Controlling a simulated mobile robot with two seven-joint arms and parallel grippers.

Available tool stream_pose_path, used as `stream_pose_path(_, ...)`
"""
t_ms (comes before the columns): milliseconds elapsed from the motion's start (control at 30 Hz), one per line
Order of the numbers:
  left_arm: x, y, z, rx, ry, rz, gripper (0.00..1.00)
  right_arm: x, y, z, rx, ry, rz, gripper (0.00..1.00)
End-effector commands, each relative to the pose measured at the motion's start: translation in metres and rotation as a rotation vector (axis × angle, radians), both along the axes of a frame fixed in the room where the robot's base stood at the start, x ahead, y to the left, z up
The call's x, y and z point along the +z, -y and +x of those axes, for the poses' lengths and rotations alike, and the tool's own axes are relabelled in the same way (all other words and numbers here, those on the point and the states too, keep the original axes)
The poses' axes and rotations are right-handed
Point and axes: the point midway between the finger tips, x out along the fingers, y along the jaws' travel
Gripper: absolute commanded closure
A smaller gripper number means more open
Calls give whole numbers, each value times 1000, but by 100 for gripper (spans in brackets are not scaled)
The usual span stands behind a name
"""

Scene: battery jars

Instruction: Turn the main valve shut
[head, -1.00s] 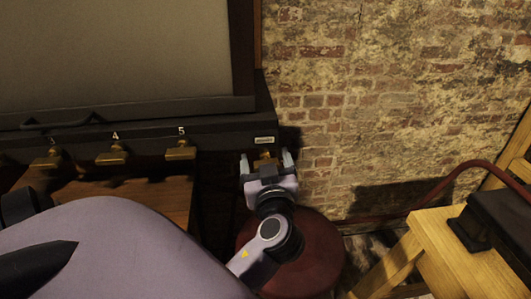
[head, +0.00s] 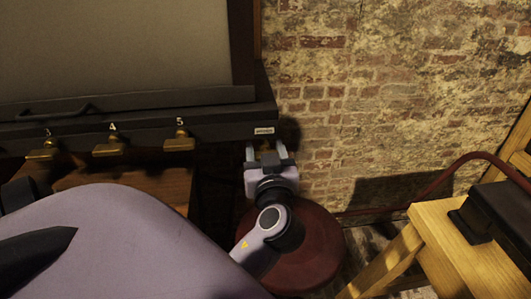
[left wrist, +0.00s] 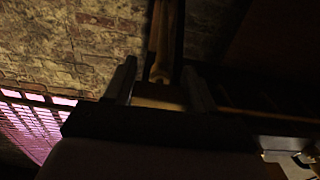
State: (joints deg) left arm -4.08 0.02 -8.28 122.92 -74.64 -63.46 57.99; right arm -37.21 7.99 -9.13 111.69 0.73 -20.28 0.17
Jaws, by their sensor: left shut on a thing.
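The main valve, a brass fitting, sits under a small white label (head: 264,131) at the right end of the dark rail. My left gripper (head: 266,153) is at it, one finger on each side, and hides most of it in the head view. The left gripper is shut on the valve. The wrist picture is dark, so the contact is hard to see. My right gripper is not in view.
Brass valves marked 3 (head: 44,150), 4 (head: 110,149) and 5 (head: 179,143) line the dark rail (head: 215,128) to the left. A round dark red stool (head: 315,255) is below my left wrist. A wooden bench (head: 455,250) stands right, before a brick wall (head: 400,100).

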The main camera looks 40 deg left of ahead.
Motion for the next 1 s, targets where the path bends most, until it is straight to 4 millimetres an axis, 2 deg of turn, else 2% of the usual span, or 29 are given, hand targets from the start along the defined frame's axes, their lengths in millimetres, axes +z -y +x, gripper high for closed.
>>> stream_pose_path(367,0,0,0,0,-23,19,75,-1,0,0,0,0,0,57)
stream_pose_path(400,0,0,0,0,-23,19,32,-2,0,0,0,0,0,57)
stream_pose_path(433,0,0,0,0,-23,19,22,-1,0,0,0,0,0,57)
stream_pose_path(467,0,0,0,0,-23,19,19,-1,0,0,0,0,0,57)
stream_pose_path(1000,0,-1,1,-1,-21,17,19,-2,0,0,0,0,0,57)
